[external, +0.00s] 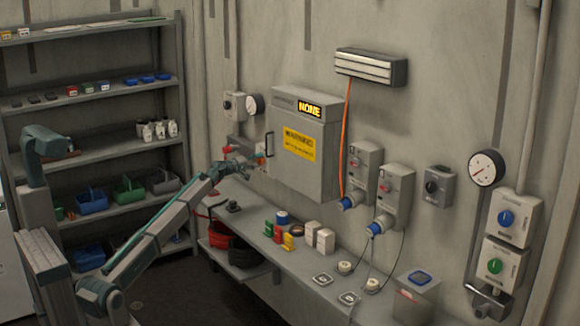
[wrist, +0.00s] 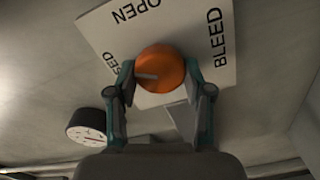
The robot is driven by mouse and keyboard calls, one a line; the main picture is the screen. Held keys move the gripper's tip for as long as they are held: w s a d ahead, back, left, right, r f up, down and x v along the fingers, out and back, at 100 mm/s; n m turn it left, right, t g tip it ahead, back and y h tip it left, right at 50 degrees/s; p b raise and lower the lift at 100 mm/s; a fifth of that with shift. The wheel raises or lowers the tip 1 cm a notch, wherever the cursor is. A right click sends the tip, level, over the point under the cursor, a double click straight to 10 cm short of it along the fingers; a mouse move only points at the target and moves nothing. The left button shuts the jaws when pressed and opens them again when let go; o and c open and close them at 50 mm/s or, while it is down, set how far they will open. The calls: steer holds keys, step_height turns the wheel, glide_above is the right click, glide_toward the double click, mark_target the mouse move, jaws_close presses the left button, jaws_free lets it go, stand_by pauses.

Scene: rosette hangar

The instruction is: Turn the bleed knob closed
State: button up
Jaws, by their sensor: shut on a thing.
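The bleed knob (wrist: 162,66) is round and orange with a pale pointer mark. It sits on a white plate (wrist: 215,65) lettered BLEED and OPEN, with a third word partly covered so that only its end, "SED", shows. The pale mark lies on the knob's left half in the wrist view, towards the "SED" lettering. My gripper (wrist: 161,82) has one finger on each side of the knob and is shut on it. In the external view my gripper (external: 238,166) is at the wall, left of the grey cabinet; I cannot make out the knob there.
The grey cabinet (external: 303,175) with a handle and a yellow warning label is just right of my gripper. A round gauge (wrist: 88,126) is near the left finger. A bench (external: 262,246) with several small items runs below. A shelf rack (external: 95,120) stands left.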

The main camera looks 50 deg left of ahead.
steer(key=n, duration=0.3)
steer(key=shift+n+p, duration=0.3)
steer(key=shift+p, duration=0.1)
steer(key=shift+n+p, duration=0.35)
steer(key=shift+n, duration=0.85)
steer(key=shift+f, duration=0.1)
steer(key=o, duration=1.2)
steer(key=shift+c, duration=0.2)
steer(key=shift+s, duration=0.1)
steer(key=s+a, duration=0.1)
steer(key=s, duration=1)
steer(key=shift+s+a, duration=0.2)
steer(key=shift+s, duration=0.2)
